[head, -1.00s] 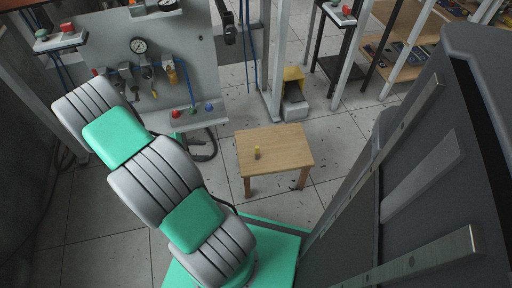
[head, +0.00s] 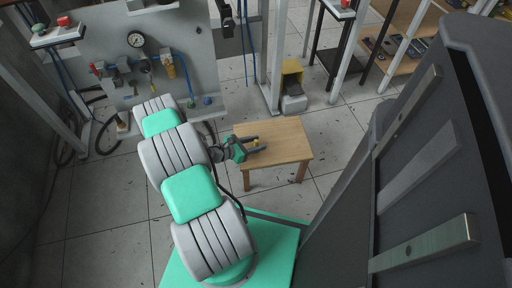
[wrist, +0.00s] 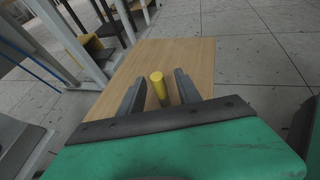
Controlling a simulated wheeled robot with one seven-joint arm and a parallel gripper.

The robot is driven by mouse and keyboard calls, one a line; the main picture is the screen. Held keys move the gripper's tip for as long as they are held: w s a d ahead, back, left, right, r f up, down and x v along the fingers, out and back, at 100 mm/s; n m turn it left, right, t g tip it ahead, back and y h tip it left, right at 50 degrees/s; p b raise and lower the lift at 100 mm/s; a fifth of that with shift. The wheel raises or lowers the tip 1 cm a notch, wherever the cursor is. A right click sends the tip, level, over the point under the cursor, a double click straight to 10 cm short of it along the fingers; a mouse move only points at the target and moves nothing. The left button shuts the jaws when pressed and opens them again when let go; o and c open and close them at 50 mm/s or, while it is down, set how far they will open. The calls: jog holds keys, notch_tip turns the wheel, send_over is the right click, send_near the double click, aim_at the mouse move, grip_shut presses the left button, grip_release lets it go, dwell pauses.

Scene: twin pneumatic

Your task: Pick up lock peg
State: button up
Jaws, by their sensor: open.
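The lock peg is a small yellow cylinder (wrist: 158,88) standing upright on a small wooden table (wrist: 190,56). In the wrist view it shows between the two dark fingers of my gripper (wrist: 159,92), which are apart. I cannot tell how far past the fingertips it stands. In the head view my green and dark gripper (head: 260,147) reaches over the left part of the table (head: 290,140). A bit of the yellow peg (head: 254,141) shows there, mostly hidden by the fingers.
A grey panel with a pressure gauge (head: 136,40), hoses and valves stands at the back left. A yellow and grey foot pedal (head: 293,88) is on the floor behind the table. Shelves (head: 400,42) stand at the back right. The rest of the tabletop is clear.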

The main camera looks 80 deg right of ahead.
grip_shut()
dwell(0.7)
